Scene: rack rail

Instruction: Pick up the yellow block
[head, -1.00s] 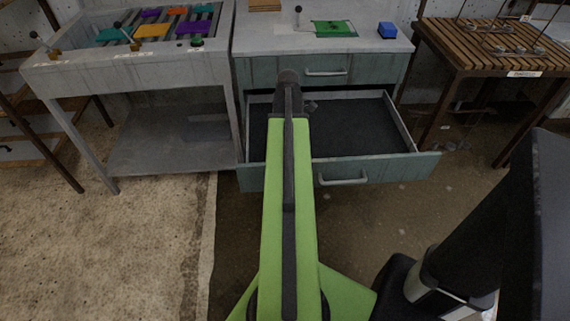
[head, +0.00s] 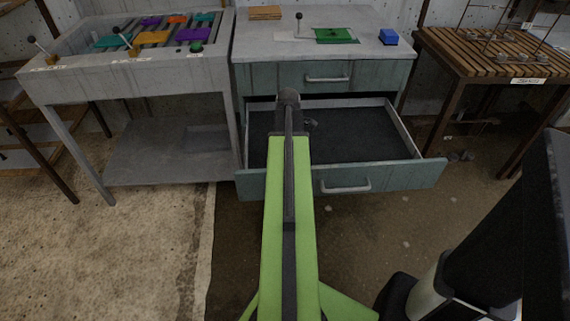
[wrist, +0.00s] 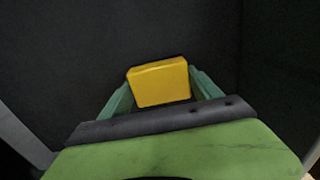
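The yellow block (wrist: 160,83) shows in the wrist view, against a dark surface. My gripper (wrist: 162,88) has its two teal fingers on either side of it, one at its left edge and one at its right. The fingers lie very close to the block's sides; I cannot tell whether they press on it. I also cannot tell whether the block rests on the surface. In the head view my green arm reaches towards the open drawer (head: 400,174) and hides the gripper and the block.
The drawer is below a closed one in a grey-green cabinet (head: 275,78). On the cabinet top are a blue block (head: 388,37), a green plate (head: 335,36) and a wooden board (head: 265,13). A grey table (head: 135,87) stands left, a slatted table (head: 490,55) right.

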